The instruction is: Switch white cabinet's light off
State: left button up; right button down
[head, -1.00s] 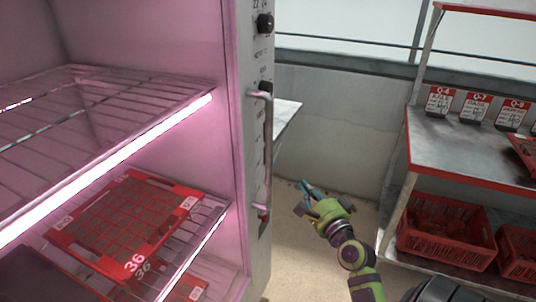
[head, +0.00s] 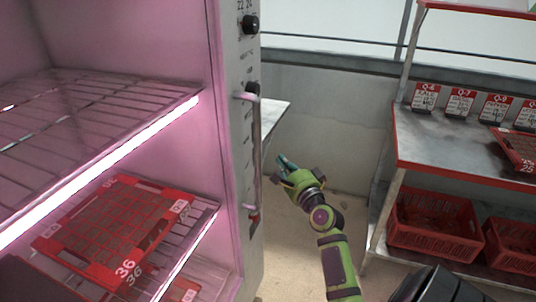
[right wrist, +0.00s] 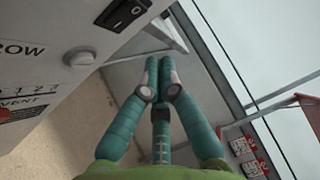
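The white cabinet (head: 222,120) stands open at the left, its inside lit pink by a glowing strip light (head: 120,160). Its front edge carries a control panel (head: 243,130) with black knobs and a vertical handle (head: 257,150). In the right wrist view the panel shows a black rocker switch (right wrist: 122,14) and a round white button (right wrist: 80,58). My right gripper (head: 284,162) is just right of the panel, apart from it. It also shows in the right wrist view (right wrist: 161,68), teal fingers together and empty, to the right of the button. My left gripper is out of view.
A red tray (head: 60,245) marked 36 lies on a wire shelf in the cabinet. At the right stands a metal rack (head: 440,150) with label cards and red crates (head: 425,240). Bare floor lies between cabinet and rack.

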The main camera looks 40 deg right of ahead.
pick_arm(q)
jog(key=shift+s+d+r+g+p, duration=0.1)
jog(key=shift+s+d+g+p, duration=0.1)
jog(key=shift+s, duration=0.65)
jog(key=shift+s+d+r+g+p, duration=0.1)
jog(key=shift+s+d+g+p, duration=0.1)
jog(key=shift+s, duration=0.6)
pick_arm(e)
jog(key=shift+w+a+r, duration=0.1)
jog(key=shift+w+a, duration=0.1)
jog(key=shift+w, duration=0.65)
jog(key=shift+w+a+r, duration=0.1)
jog(key=shift+w+a, duration=0.15)
jog(key=shift+w, duration=0.6)
jog(key=shift+w+a+r, duration=0.1)
jog(key=shift+w+a, duration=0.1)
jog(key=shift+w, duration=0.65)
